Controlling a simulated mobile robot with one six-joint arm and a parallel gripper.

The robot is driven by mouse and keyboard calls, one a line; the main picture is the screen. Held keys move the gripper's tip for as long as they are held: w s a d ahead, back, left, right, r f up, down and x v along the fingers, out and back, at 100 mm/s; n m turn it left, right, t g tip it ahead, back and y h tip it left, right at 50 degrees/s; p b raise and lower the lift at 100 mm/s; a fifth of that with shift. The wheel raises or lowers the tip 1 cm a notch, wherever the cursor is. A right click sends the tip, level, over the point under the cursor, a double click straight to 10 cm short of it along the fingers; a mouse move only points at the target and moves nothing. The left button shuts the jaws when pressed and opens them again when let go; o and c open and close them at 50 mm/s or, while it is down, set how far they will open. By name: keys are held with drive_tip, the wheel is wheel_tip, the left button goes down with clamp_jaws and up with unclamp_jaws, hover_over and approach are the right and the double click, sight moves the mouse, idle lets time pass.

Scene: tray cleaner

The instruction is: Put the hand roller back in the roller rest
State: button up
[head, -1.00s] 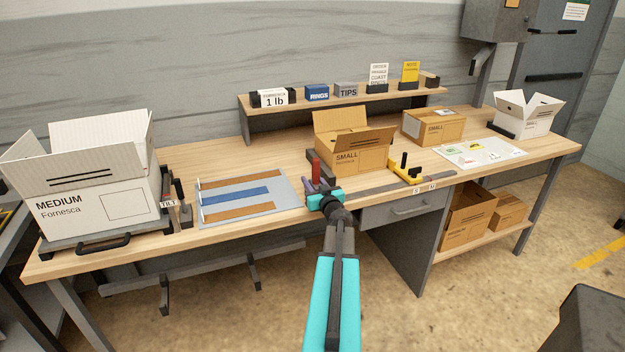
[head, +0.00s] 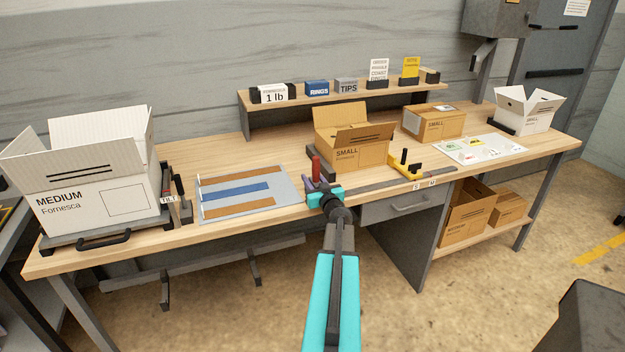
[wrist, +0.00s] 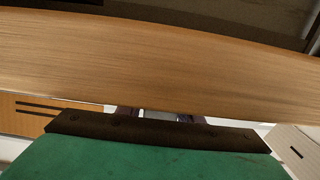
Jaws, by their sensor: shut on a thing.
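My gripper (head: 322,193) is at the front edge of the bench, left of the drawer, with its purple fingers shut. A red upright handle (head: 316,167) rises at the fingers; I take it for the hand roller, held there. Its lower part is hidden by the gripper. In the wrist view the purple fingertips (wrist: 158,115) show only a little past a dark bar and a green surface, and the roller cannot be made out. I cannot clearly pick out the roller rest; a dark block (head: 321,175) stands just behind the gripper.
An open small carton (head: 360,156) stands close behind the gripper. A yellow stop (head: 407,174) sits on a dark rail to the right. A grey mat (head: 287,187) with strips and a medium carton (head: 100,200) lie to the left. Bare wood is free behind the mat.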

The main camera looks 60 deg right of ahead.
idle(0.4)
drive_tip(key=o, duration=1.1)
drive_tip(key=shift+o, duration=0.2)
drive_tip(key=shift+f, duration=0.1)
drive_tip(key=b+v, duration=0.1)
drive_tip(key=v, duration=1.3)
